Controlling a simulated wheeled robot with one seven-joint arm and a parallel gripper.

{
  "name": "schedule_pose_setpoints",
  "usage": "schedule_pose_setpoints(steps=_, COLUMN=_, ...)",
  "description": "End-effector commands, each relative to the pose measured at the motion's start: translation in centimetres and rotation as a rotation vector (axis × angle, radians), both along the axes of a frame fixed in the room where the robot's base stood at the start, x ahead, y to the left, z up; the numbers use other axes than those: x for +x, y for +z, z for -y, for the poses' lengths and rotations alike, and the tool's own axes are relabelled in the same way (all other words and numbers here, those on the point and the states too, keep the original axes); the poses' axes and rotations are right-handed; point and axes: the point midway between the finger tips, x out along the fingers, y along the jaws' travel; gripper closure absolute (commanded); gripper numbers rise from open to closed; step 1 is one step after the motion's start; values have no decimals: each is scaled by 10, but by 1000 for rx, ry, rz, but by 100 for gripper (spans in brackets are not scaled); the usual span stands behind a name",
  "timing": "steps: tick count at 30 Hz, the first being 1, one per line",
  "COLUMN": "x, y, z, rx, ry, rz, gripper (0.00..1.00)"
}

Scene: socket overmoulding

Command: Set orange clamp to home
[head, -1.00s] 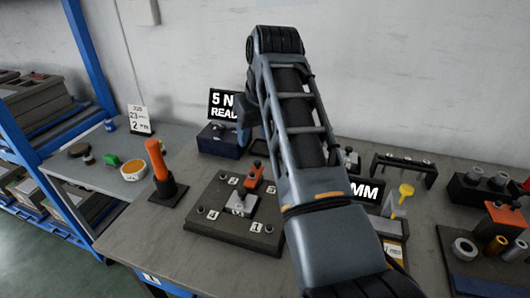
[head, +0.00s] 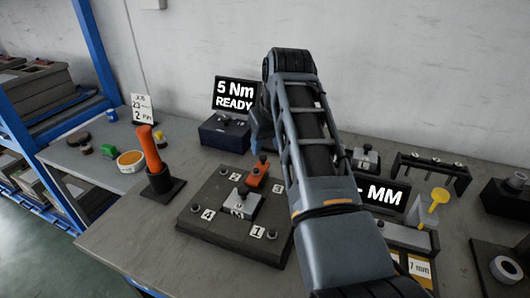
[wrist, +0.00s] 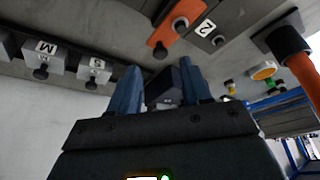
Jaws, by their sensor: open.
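The orange clamp (head: 258,172) is a short orange bar with a dark knob. It sits at the back of a dark fixture plate (head: 209,199) with numbered corners, its front end by a grey metal block (head: 239,207). In the wrist view, the clamp (wrist: 170,30) shows at the top, beyond my fingertips. My gripper (wrist: 160,64) has two blue fingers spread apart, with nothing held between them; a dark box shows behind the gap. In the head view, my arm hides most of the gripper, which is behind the plate.
An orange-handled tool (head: 151,149) stands upright left of the plate. A display reading "5 Nm READY" (head: 236,95) is behind it. An "MM" display (head: 384,195), a small block (head: 366,160) and a black rack (head: 431,167) stand to the right. Bench front-left is clear.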

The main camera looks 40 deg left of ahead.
Motion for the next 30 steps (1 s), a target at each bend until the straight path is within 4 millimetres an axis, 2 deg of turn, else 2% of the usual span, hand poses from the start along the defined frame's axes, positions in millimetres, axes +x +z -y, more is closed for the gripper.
schedule_pose_setpoints(steps=3, x=3, y=-18, z=-6, rx=-2, ry=0, rz=-2, gripper=52)
schedule_pose_setpoints(steps=9, x=7, y=-35, z=-13, rx=-1, ry=0, rz=-1, gripper=52)
schedule_pose_setpoints(steps=21, x=8, y=-40, z=-15, rx=1, ry=0, rz=1, gripper=53)
schedule_pose_setpoints(steps=30, x=8, y=-40, z=-14, rx=1, ry=0, rz=1, gripper=82)
